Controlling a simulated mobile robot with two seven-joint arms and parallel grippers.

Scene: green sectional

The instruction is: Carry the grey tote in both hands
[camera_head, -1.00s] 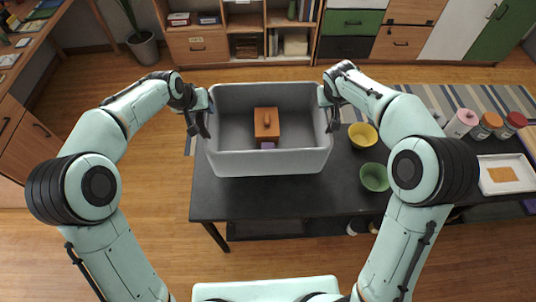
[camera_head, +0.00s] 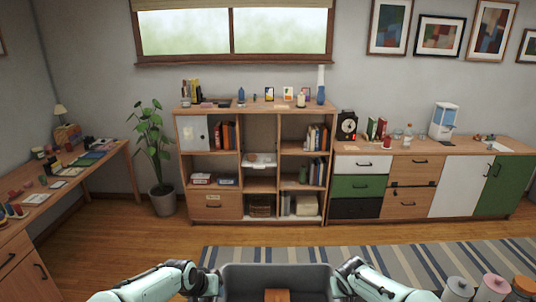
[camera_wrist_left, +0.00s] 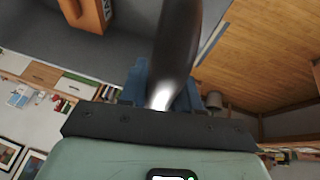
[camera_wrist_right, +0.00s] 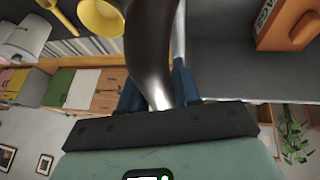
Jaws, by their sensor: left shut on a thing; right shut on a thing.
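The grey tote (camera_head: 276,268) is at the bottom middle of the head view, cut off by the lower edge. An orange-brown box (camera_head: 277,295) sits inside it; the box also shows in the left wrist view (camera_wrist_left: 86,12) and the right wrist view (camera_wrist_right: 287,22).
A striped rug (camera_head: 420,262) lies on the wooden floor ahead. Beyond stand a wooden shelf unit (camera_head: 250,165), a cabinet row (camera_head: 420,185) and a potted plant (camera_head: 160,170). A desk (camera_head: 90,170) is at left. Jars (camera_head: 492,288) stand at lower right. A yellow bowl (camera_wrist_right: 101,16) is near my right gripper.

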